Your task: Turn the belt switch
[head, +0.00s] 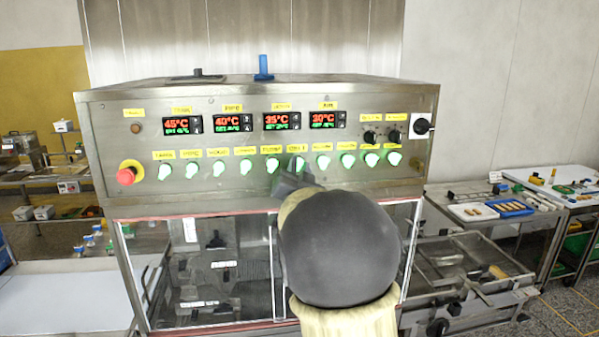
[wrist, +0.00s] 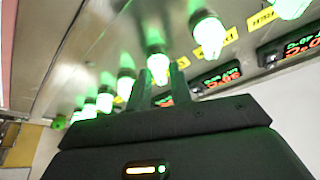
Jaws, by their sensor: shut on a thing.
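A row of green-lit switches runs along the lower front of the steel control panel (head: 240,185), each with a small yellow label too small to read surely, so I cannot tell which is the belt switch by its label. My gripper (head: 297,178) reaches up to this row and is shut on one lit switch (head: 300,163), right of the row's middle. In the wrist view the same lit switch (wrist: 158,66) sits between the two dark fingers of my gripper (wrist: 158,80). My arm hides part of the panel's lower edge.
A red emergency stop button (head: 127,175) is at the panel's left end. Several temperature displays (head: 231,122) sit above the switches, with black knobs (head: 370,137) at right. Neighbouring lit switches (head: 272,165) stand close by. A glass-fronted enclosure (head: 215,270) is below.

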